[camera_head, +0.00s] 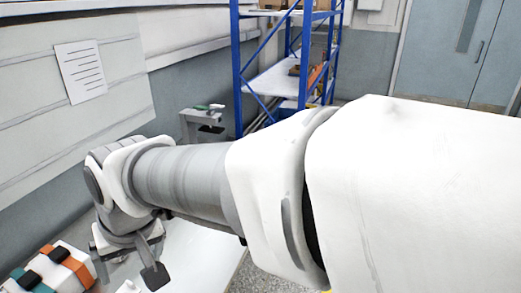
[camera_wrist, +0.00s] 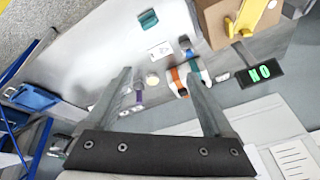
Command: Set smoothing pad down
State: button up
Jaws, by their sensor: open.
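My gripper (camera_head: 128,272) is at the lower left of the head view, pointing down over a white table. In the wrist view the two fingers of my gripper (camera_wrist: 158,78) are spread apart with nothing clearly held between them. I cannot tell for sure which item is the smoothing pad. A small teal block (camera_wrist: 148,19) lies on the white surface beyond the fingertips. A small pale round piece (camera_wrist: 152,80) shows between the fingers. A white card (camera_wrist: 160,50) lies between it and the teal block.
A striped orange, white and teal item (camera_wrist: 178,82) sits by the right finger. A brown box (camera_wrist: 218,25) with a yellow bracket (camera_wrist: 252,14) and a dark display with green characters (camera_wrist: 260,73) stand at the right. The white table (camera_wrist: 95,50) has bare room at left.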

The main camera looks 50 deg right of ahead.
jog(key=s+r+n, duration=0.2)
jog(key=s, duration=0.1)
jog(key=s+r+n+t, duration=0.1)
jog(key=shift+s+d+h, duration=0.2)
jog(key=shift+d+h, duration=0.15)
jog(key=shift+h, duration=0.05)
dwell(1.0)
